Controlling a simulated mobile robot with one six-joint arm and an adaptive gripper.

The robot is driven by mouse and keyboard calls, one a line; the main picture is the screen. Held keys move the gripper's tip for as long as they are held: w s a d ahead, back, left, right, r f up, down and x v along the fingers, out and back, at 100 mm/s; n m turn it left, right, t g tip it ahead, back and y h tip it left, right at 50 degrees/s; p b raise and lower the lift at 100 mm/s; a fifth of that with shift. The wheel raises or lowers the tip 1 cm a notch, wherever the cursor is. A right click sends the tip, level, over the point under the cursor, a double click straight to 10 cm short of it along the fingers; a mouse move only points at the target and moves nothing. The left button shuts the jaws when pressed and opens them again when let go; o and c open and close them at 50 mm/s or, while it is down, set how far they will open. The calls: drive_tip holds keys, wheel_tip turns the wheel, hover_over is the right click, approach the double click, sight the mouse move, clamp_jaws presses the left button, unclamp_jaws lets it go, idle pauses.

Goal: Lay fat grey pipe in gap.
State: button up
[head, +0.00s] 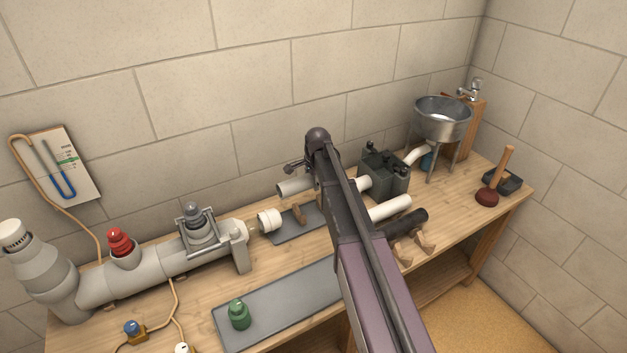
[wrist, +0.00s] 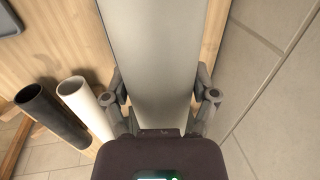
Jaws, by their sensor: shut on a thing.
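The fat grey pipe (head: 294,187) shows its left end past my arm in the head view; the rest is hidden. In the wrist view the grey pipe (wrist: 155,50) runs between the fingers of my gripper (wrist: 161,97), which is shut on it. In the head view my gripper (head: 298,167) is at the back of the bench, partly hidden by my arm. The gap lies between a white collar (head: 268,220) on the left pipe run and a white stub (head: 363,183) at the dark box. The held pipe appears above and behind that gap; its exact height is unclear.
A white pipe (head: 390,208) and a black pipe (head: 405,222) lie in front, the black one by wooden supports (head: 424,241). The dark box (head: 385,176) stands right. The wall is close behind.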

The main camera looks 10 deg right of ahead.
drive_tip(key=shift+f, duration=0.15)
drive_tip(key=shift+f+b, duration=5)
drive_tip(key=shift+b, duration=0.15)
drive_tip(key=shift+d, duration=0.1)
drive_tip(key=o, duration=1.1)
drive_tip(key=shift+r, duration=0.1)
